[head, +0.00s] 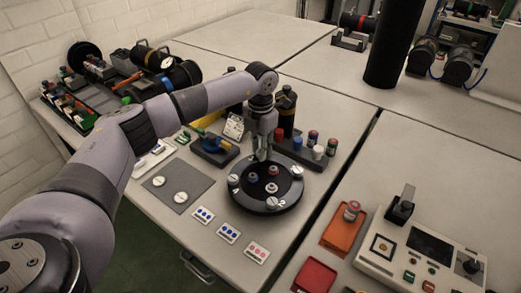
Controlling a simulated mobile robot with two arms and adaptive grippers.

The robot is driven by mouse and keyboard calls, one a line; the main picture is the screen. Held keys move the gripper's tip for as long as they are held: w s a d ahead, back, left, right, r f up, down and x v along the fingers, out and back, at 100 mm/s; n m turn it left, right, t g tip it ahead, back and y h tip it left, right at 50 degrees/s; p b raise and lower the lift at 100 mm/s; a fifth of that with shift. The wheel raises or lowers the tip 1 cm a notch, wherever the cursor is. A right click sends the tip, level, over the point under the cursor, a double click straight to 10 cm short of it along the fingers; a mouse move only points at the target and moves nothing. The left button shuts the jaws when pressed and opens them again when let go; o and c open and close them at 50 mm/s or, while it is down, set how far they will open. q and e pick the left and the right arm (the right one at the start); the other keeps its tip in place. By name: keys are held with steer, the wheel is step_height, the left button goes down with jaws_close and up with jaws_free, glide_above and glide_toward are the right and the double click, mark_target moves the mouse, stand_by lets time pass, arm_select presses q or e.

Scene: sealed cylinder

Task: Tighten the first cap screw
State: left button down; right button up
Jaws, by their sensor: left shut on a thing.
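A round black end cap (251,201) lies on the table in the middle of the head view. Pale round cap screws sit near its rim, at the left (234,179), right (297,170) and front (272,203). My left gripper (262,155) points down over the far side of the cap, shut on a cap screw there that its fingers mostly hide. How deep that screw sits cannot be told. My right gripper is not in view.
A grey mat (178,184) with two pale discs lies left of the cap. Cards with coloured dots (229,233) lie in front. A dark rack with small coloured jars (317,152) and a black bottle (286,108) stand behind. A control panel (420,255) is at the right.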

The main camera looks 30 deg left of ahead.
arm_select(q)
steer(key=m, duration=0.2)
steer(key=m+b, duration=0.1)
steer(key=shift+w+r+m, duration=0.2)
steer(key=shift+m, duration=0.2)
steer(key=m, duration=0.3)
steer(key=shift+b, duration=0.4)
steer(key=m, duration=0.4)
steer(key=shift+b, duration=0.35)
steer(key=shift+r+m, duration=0.1)
steer(key=shift+m, duration=1.5)
steer(key=shift+b, duration=0.3)
steer(key=c, duration=1.8)
jaws_free()
steer(key=o, duration=0.4)
steer(key=shift+s, duration=0.15)
steer(key=shift+o, duration=0.2)
steer(key=shift+f, duration=0.2)
